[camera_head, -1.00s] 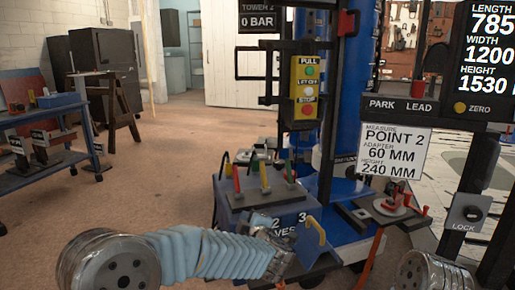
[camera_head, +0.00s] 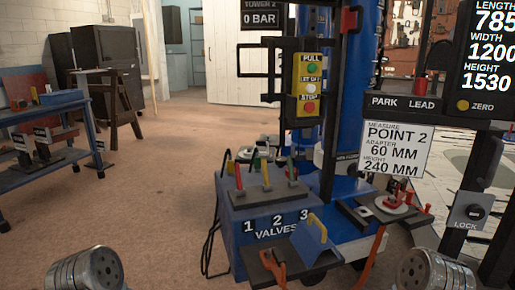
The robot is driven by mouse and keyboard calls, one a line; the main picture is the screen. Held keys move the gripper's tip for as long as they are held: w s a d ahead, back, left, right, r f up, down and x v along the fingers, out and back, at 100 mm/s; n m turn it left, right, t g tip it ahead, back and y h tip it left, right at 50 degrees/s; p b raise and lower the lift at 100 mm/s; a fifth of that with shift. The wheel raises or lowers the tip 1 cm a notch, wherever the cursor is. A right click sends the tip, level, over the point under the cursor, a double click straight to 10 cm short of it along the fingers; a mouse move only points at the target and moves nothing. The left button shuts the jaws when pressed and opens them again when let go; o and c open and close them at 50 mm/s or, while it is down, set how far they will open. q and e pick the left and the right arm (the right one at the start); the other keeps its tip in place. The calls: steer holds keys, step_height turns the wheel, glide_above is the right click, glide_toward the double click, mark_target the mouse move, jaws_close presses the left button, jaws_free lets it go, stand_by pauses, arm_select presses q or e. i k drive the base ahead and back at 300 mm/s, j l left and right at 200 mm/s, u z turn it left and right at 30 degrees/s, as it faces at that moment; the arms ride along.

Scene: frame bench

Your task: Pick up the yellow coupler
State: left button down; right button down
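A small yellow piece (camera_head: 317,226), which looks like the yellow coupler, stands on a blue block (camera_head: 308,245) on the dark shelf at the front of the valve box. It is small, and its exact shape is hard to tell. An orange-red piece (camera_head: 273,266) lies to its left on the same shelf, with its lower part hanging over the front edge. Neither gripper shows. Only round grey metal parts of my arms are seen at the bottom left and bottom right, apart from the shelf.
The blue valve box (camera_head: 250,236), marked 1 2 3, carries red, yellow and green levers. A dark post with a button box (camera_head: 308,88) stands behind it. A display frame (camera_head: 430,103) is at the right. A blue cart (camera_head: 50,165) stands far left. Open floor lies between.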

mark_target(230, 162)
steer(key=k, duration=0.3)
steer(key=k+z, duration=0.1)
steer(key=z, duration=0.3)
steer(key=k+z, duration=0.15)
steer(key=z, duration=0.3)
steer(key=k+l+z, duration=0.1)
steer(key=z, duration=0.3)
steer(key=i+j, duration=0.15)
steer(key=j, duration=0.5)
steer(key=i+j+z, duration=0.15)
steer(key=j, duration=0.5)
steer(key=i+j, duration=0.1)
steer(key=j, duration=0.55)
steer(key=i+j+z, duration=0.15)
steer(key=j, duration=1.2)
steer(key=i+j, duration=0.1)
steer(key=j, duration=0.45)
steer(key=i+j, duration=0.1)
steer(key=j, duration=0.95)
steer(key=i+j, duration=0.15)
steer(key=j, duration=0.4)
steer(key=i+j, duration=0.1)
steer(key=j, duration=0.45)
steer(key=k+l+z, duration=0.4)
steer(key=l, duration=0.1)
